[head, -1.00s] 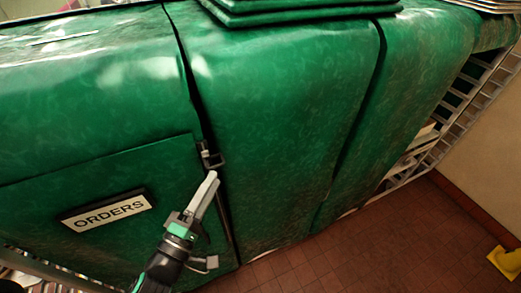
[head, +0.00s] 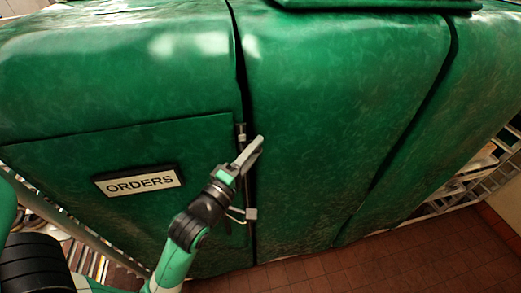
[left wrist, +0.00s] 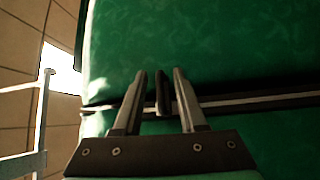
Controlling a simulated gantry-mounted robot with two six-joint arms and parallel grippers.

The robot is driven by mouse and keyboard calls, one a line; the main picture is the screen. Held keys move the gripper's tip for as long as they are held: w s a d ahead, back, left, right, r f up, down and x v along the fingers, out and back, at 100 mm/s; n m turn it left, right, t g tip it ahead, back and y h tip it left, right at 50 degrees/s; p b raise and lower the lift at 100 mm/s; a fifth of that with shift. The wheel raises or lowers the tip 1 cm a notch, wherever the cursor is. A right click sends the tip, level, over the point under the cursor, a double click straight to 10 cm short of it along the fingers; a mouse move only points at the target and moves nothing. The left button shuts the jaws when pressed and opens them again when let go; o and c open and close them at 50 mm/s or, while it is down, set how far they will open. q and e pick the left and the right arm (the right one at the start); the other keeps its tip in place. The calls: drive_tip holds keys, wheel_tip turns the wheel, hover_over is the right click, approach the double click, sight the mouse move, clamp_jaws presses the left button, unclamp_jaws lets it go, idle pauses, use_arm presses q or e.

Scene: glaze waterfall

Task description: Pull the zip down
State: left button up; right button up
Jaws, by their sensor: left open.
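A green cover has a vertical zip (head: 244,185) beside its flap in the head view. A small zip pull (head: 241,130) sits near the top of this zip. In the left wrist view the zip (left wrist: 265,101) runs across the picture, and the dark pull (left wrist: 162,92) shows between the two fingers. My left gripper (head: 258,143) is open, its fingertips close beside the pull in the head view. In the left wrist view the gripper (left wrist: 159,74) has a finger on each side of the pull, with visible gaps. My right gripper is not in view.
An ORDERS sign (head: 140,182) is on the flap left of the zip. Dark folds divide the cover farther right. A metal rack (head: 470,190) shows at the right, above a red tiled floor (head: 400,255). A pale rail (left wrist: 42,120) stands at the left wrist view's left.

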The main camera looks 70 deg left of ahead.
use_arm(q)
drive_tip(key=x, duration=0.2)
drive_tip(key=shift+w+a+r+p, duration=0.1)
drive_tip(key=shift+w+a+p, duration=0.2)
drive_tip(key=shift+p, duration=0.1)
drive_tip(key=shift+d, duration=0.1)
drive_tip(key=shift+c, duration=0.3)
clamp_jaws()
drive_tip(key=shift+r, duration=0.2)
idle(0.6)
